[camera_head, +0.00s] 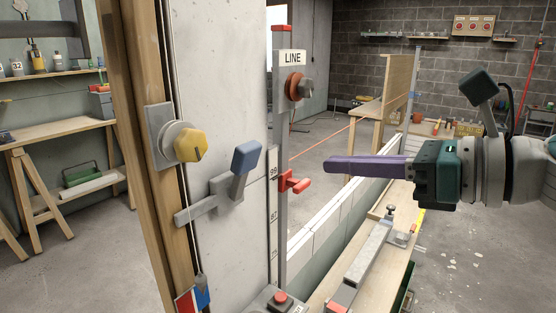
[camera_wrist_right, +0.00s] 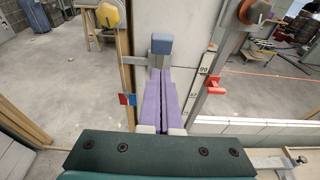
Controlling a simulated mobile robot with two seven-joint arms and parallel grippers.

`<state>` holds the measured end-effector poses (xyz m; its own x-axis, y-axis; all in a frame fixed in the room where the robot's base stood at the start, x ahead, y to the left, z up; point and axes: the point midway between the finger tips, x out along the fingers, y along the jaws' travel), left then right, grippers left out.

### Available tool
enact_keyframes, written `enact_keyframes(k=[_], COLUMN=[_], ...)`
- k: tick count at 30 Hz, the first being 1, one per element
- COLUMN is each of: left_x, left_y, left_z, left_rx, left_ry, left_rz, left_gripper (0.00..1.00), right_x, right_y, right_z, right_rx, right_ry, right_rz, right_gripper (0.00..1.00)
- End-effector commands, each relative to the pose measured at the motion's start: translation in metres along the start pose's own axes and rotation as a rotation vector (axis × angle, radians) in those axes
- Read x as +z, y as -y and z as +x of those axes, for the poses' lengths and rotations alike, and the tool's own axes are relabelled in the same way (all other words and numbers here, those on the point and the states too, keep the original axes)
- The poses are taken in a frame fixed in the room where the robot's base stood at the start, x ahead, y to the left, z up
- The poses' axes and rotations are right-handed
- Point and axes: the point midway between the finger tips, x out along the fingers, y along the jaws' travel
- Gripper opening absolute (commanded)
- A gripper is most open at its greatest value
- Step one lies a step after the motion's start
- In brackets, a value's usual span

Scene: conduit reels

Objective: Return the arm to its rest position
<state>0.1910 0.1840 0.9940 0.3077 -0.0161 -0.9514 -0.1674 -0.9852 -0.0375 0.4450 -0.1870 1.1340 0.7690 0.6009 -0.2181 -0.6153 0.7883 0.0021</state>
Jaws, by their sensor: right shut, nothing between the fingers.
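My right gripper (camera_head: 330,168) comes in from the right in the head view, with its purple fingers pointing left and held level. The fingers are shut with nothing between them. They also show in the wrist view (camera_wrist_right: 161,76), side by side and pointing at the wall post. In the head view the fingertips are apart from the grey lever with the blue end (camera_head: 246,157) and to the right of the red clamp (camera_head: 294,182) on the upright rail. In the wrist view the blue end (camera_wrist_right: 161,45) appears just beyond the fingertips. My left gripper is not in view.
A yellow knob (camera_head: 191,146) sits on the wooden post at the left. A rail (camera_head: 281,225) with a LINE sign (camera_head: 292,58) and red knob (camera_head: 299,86) stands beside it. A low white block wall (camera_head: 335,208) and a narrow bench (camera_head: 345,250) lie below the gripper.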

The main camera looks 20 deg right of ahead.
Motion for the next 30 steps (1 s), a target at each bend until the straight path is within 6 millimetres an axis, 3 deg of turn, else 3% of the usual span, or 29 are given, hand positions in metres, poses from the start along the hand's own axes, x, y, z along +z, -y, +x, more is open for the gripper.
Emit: enact_keyframes(k=[2,5,8,10,13,15,18,21,22,24,25,27,30], left_x=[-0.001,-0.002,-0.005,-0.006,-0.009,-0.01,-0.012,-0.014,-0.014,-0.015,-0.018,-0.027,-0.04], left_y=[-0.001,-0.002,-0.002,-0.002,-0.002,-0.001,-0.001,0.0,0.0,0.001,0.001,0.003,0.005], left_z=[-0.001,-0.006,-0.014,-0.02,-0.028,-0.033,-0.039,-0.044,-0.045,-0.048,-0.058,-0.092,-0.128], left_rx=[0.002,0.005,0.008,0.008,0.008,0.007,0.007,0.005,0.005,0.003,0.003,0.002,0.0], left_ry=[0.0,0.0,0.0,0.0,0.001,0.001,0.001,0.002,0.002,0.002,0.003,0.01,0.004], left_rz=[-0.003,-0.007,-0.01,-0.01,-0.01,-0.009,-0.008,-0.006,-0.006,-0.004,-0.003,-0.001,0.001], left_gripper=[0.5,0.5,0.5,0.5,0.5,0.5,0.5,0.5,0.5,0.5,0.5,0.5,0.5], right_x=[0.004,0.018,0.032,0.027,-0.008,-0.042,-0.087,-0.116,-0.121,-0.13,-0.121,-0.084,-0.049], right_y=[-0.003,-0.011,-0.013,-0.009,-0.01,-0.023,-0.061,-0.108,-0.123,-0.158,-0.167,-0.161,-0.161], right_z=[0.002,0.006,0.002,-0.011,-0.041,-0.066,-0.104,-0.139,-0.149,-0.172,-0.18,-0.185,-0.193], right_rx=[-0.01,-0.066,-0.186,-0.312,-0.539,-0.728,-1.026,-1.336,1.371,1.381,1.384,1.386,1.389], right_ry=[0.022,0.113,0.258,0.361,0.477,0.539,0.602,0.644,-0.626,-0.559,-0.544,-0.553,-0.553], right_rz=[0.048,0.267,0.701,1.094,1.661,2.015,2.435,2.73,-2.678,-2.427,-2.364,-2.396,-2.4], right_gripper=[0.0,0.0,0.0,0.0,0.0,0.0,0.0,0.0,0.0,0.0,0.0,0.0,0.0])
